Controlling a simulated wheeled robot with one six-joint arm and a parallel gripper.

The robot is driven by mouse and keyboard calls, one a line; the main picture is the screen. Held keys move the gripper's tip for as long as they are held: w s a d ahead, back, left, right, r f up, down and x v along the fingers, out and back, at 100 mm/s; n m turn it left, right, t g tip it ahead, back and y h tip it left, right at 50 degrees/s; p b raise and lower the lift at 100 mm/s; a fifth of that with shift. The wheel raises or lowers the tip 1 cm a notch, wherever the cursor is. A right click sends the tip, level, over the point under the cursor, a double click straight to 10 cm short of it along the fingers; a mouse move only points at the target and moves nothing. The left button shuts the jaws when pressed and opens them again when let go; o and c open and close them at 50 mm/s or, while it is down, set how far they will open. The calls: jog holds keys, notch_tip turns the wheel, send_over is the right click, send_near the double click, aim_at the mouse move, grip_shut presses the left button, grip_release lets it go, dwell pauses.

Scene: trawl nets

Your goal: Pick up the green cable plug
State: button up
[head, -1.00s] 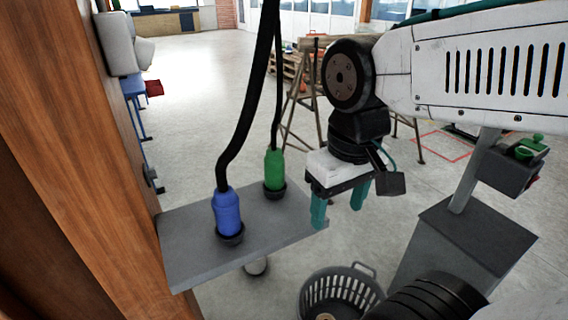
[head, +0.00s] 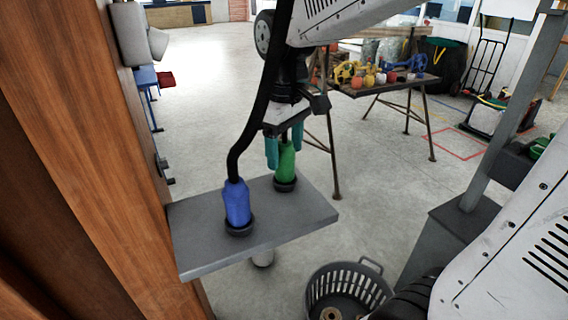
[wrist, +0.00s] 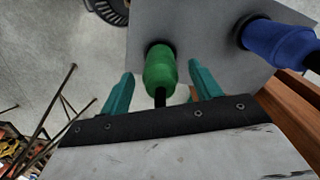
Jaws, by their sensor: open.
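The green cable plug (head: 285,163) stands upright in a dark socket ring on a grey shelf (head: 290,232). A black cable rises from its top. In the wrist view the green plug (wrist: 160,70) lies between the two teal fingers of my gripper (wrist: 160,85), with a gap on each side. The fingertips reach along the plug's upper part; I see no contact.
A blue plug (head: 237,204) with a thick black cable stands close by on the same shelf, left of the green one. A wooden wall (head: 85,150) borders the shelf on the left. A grey basket (head: 347,292) stands on the floor below right.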

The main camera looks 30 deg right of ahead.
aim_at(285, 162)
notch_tip(285, 162, down, 4)
jog(key=shift+r, duration=0.1)
jog(key=c, duration=1.4)
jog(key=shift+o, duration=0.2)
jog(key=shift+r, duration=0.1)
